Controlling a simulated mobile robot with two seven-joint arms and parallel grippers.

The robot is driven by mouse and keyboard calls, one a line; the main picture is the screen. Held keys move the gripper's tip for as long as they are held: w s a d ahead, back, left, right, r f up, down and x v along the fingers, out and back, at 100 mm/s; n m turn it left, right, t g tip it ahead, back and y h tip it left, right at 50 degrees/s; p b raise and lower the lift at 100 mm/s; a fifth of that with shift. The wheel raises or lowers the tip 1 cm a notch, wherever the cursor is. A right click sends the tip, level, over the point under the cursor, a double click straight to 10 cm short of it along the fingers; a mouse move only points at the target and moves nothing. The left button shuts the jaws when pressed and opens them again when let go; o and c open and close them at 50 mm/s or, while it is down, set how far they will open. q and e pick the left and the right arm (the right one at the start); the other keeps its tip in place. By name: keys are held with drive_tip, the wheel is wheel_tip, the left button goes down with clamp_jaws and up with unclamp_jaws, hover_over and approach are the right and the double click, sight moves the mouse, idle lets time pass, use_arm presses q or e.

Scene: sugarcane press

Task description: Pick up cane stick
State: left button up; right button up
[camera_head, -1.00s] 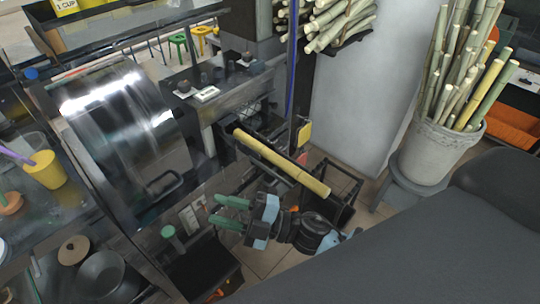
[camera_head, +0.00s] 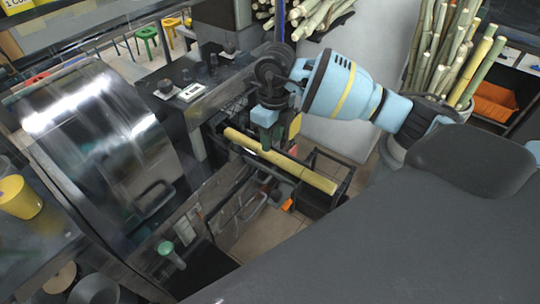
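A yellow-tan cane stick (camera_head: 308,174) lies slanting across the black metal frame of the press, from upper left to lower right. My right gripper (camera_head: 266,146) comes in from the right and points down at the stick's middle. One green fingertip overlaps the stick in the picture. The other finger is mostly hidden, so I cannot tell whether the fingers are open or shut, or touch the stick. My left gripper is not in view.
The press's shiny metal drum cover (camera_head: 95,135) stands at the left. A pot of upright canes (camera_head: 440,50) is at the upper right, partly behind my arm. More canes (camera_head: 310,14) are stacked at the top. A yellow cup (camera_head: 20,197) stands at the left edge.

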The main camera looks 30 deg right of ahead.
sight(276, 154)
drive_tip(key=shift+w+d+r, duration=0.15)
drive_tip(key=shift+d+r, duration=0.1)
drive_tip(key=shift+d, duration=0.3)
drive_tip(key=shift+f, duration=3.95)
drive_tip(key=shift+c, duration=0.5)
drive_tip(key=shift+d+r, duration=0.1)
clamp_jaws()
